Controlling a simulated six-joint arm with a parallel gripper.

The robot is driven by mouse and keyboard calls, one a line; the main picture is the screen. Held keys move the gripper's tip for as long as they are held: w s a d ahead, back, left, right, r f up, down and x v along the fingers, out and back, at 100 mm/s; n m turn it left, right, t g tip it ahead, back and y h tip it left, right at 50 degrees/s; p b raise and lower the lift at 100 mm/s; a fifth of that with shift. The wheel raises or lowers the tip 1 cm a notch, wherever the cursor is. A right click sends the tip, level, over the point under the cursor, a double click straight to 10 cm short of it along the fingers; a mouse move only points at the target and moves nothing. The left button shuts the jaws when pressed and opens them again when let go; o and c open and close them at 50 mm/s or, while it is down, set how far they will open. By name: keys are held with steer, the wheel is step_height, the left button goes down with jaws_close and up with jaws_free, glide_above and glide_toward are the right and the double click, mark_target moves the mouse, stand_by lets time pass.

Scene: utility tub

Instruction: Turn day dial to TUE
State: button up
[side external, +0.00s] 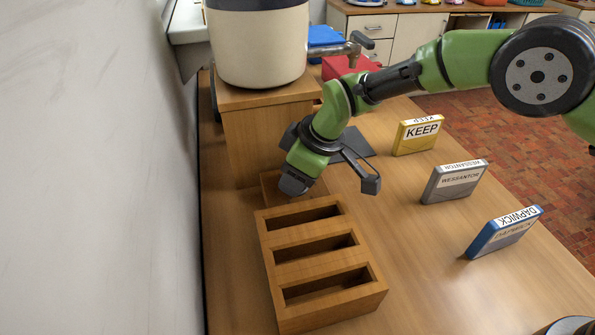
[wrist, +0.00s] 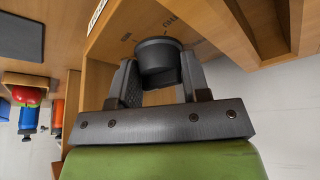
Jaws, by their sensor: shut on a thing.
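The day dial is a dark round knob (wrist: 158,55) on a wooden panel (wrist: 118,42) in the wrist view. My gripper (wrist: 160,78) is shut on the dial, with one finger on each side of it. Small dark lettering shows on the wood around the knob, upside down and too small to read surely; I cannot tell which day the dial points to. In the side external view my gripper (side external: 294,186) reaches down to a low wooden block behind the slotted rack, and it hides the dial there.
A wooden rack (side external: 263,240) with three empty slots stands in front of my gripper. A cream tank (side external: 258,45) with a tap stands on a wooden box behind. KEEP (side external: 421,134), WESSANTOR (side external: 455,181) and DAPWICK (side external: 503,233) cases stand at the right.

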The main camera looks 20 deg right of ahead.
steer(key=shift+m+t+h, duration=0.4)
steer(key=shift+m, duration=1)
steer(key=o, duration=0.9)
steer(key=shift+r, duration=0.1)
steer(key=v, duration=0.9)
steer(key=shift+s+d+r, duration=0.1)
steer(key=shift+r, duration=0.25)
